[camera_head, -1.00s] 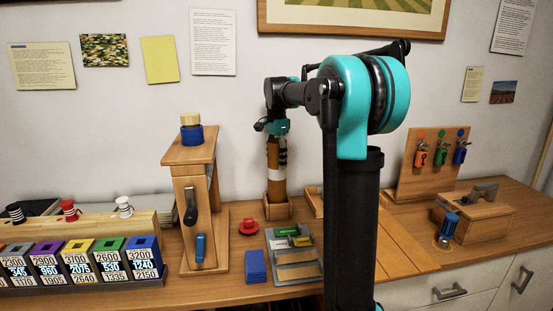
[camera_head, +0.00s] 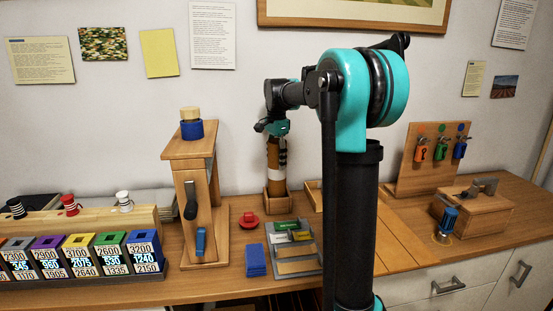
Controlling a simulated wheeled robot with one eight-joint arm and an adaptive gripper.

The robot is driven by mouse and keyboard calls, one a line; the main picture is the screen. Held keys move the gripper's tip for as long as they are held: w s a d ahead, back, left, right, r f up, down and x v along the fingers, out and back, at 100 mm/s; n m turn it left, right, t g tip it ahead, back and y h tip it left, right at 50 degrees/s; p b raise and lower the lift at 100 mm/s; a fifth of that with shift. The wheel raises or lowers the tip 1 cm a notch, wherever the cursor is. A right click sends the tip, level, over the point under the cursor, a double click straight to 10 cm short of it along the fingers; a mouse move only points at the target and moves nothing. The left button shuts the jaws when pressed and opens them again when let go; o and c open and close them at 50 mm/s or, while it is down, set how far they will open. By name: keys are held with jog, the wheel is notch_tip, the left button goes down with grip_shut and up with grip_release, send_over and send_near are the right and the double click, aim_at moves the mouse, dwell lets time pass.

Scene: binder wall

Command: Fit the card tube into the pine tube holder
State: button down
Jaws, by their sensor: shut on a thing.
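The card tube (camera_head: 273,160) is a brown upright cylinder with a pale and dark band near its middle. Its lower end is at the pine tube holder (camera_head: 278,205), a small square wooden box on the counter near the wall. The bottom of the tube is hidden behind the holder's front wall, so how deep it sits cannot be seen. My gripper (camera_head: 275,133) is shut on the top of the tube, directly above the holder. The tube looks close to upright.
A wooden stand with a handle (camera_head: 199,215) is left of the holder. A red knobbed piece (camera_head: 248,220), a blue block (camera_head: 255,260) and a grey tray (camera_head: 310,262) lie in front. A padlock board (camera_head: 420,175) stands at the right. My arm hides part of the counter.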

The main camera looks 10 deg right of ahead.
jog(key=shift+f, duration=1.15)
jog(key=c, duration=0.5)
grip_release()
notch_tip(320, 180, up, 12)
